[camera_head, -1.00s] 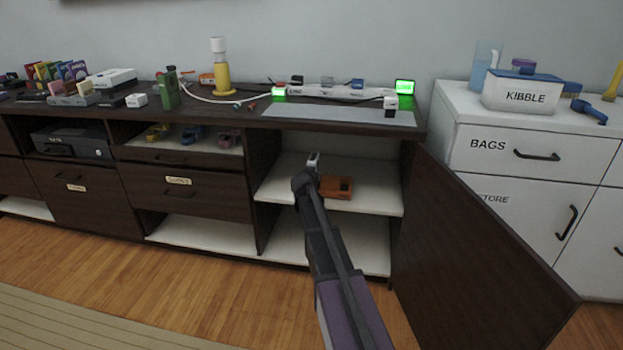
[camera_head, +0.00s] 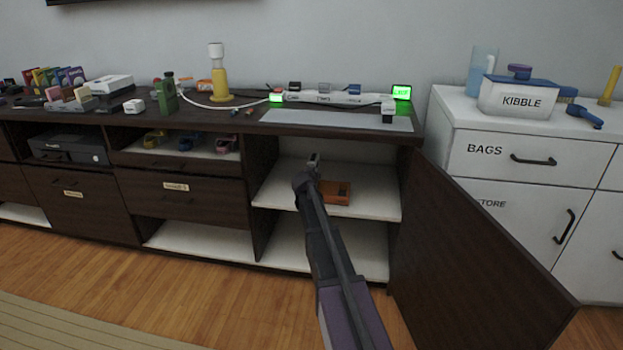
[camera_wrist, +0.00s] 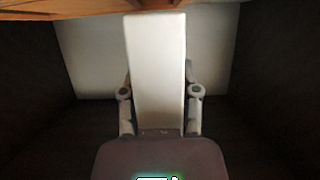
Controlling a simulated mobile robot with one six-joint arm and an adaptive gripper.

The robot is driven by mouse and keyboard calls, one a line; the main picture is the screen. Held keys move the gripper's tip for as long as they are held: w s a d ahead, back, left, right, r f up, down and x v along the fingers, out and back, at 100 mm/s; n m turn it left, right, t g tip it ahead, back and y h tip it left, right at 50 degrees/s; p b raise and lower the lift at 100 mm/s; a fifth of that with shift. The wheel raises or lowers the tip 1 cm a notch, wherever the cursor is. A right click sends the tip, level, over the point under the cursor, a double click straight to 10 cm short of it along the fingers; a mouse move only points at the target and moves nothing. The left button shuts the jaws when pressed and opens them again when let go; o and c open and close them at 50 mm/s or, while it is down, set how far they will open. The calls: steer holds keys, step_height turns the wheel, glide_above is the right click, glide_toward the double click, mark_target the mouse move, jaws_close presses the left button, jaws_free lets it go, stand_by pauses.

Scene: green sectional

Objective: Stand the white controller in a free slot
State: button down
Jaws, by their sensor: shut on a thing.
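My gripper (camera_head: 314,164) is inside the open cabinet compartment, above the upper white shelf (camera_head: 375,204). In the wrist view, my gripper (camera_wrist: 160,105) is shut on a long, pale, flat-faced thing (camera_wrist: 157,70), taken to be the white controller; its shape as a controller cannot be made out. An orange-brown box-like thing (camera_head: 335,192) lies on the shelf, just right of and below my gripper in the head view. My arm hides part of the shelf. Which thing has the free slot cannot be told.
The dark cabinet door (camera_head: 475,245) stands open at the right. A dark side wall (camera_head: 262,180) bounds the compartment at the left. A white strip (camera_head: 335,99) with several blocks and green-lit ends is on the countertop. Small coloured things (camera_head: 155,138) lie in an open bay at left.

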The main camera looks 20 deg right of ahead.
steer(key=shift+w+d, duration=0.35)
steer(key=shift+w, duration=0.15)
steer(key=shift+w+f, duration=0.1)
steer(key=shift+f+b, duration=1.7)
steer(key=shift+b, duration=0.1)
steer(key=shift+f, duration=0.1)
steer(key=shift+c, duration=1.3)
jaws_free()
